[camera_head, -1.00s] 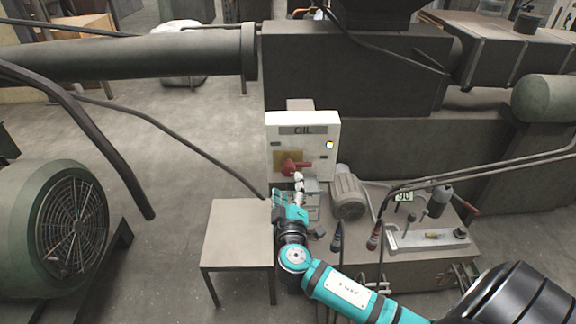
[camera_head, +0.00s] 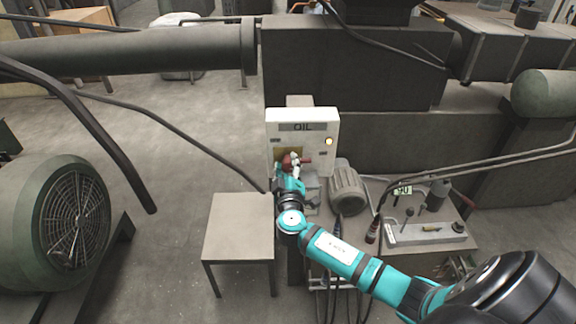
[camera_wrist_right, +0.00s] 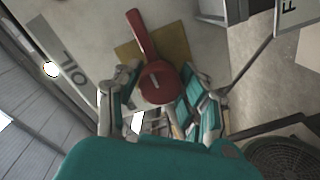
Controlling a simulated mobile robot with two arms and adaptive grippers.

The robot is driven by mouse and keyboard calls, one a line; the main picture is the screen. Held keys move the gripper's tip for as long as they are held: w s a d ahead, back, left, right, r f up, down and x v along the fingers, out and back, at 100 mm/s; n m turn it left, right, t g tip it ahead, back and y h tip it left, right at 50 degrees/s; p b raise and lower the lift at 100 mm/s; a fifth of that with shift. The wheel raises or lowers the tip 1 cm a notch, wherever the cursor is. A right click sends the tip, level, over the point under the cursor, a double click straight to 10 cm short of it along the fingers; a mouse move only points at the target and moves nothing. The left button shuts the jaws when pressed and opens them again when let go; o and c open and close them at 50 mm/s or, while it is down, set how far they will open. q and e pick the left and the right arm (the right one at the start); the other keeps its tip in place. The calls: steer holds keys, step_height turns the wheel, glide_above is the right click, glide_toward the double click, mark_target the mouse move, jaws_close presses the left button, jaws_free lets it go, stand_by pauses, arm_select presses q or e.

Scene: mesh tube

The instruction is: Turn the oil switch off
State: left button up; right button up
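The white oil switch box (camera_head: 322,126) stands in the middle of the head view, with an "OIL" label and a lit yellow lamp (camera_head: 329,141). My right gripper (camera_head: 291,166) reaches the switch from below. In the right wrist view, the red switch (camera_wrist_right: 157,82) lies between the two spread fingers of my right gripper (camera_wrist_right: 160,104), with its handle pointing away past them. The fingers look apart from the knob; contact cannot be told. My left gripper is not in view.
A small grey table (camera_head: 239,228) stands left of my right arm. A grey motor (camera_head: 346,187) and a control panel with levers (camera_head: 425,235) are to the right. A large fan motor (camera_head: 62,225) stands at the far left. Cables hang near my forearm.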

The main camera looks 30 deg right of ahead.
steer(key=c, duration=0.7)
steer(key=shift+n, duration=0.3)
steer(key=n, duration=0.2)
steer(key=shift+n, duration=0.3)
steer(key=n, duration=0.3)
steer(key=shift+n, duration=0.4)
steer(key=n+p, duration=0.1)
steer(key=n, duration=0.4)
steer(key=shift+p, duration=0.3)
steer(key=n+p, duration=0.2)
steer(key=n, duration=0.3)
steer(key=shift+f+n, duration=0.1)
steer(key=shift+n, duration=0.3)
steer(key=shift+f, duration=0.1)
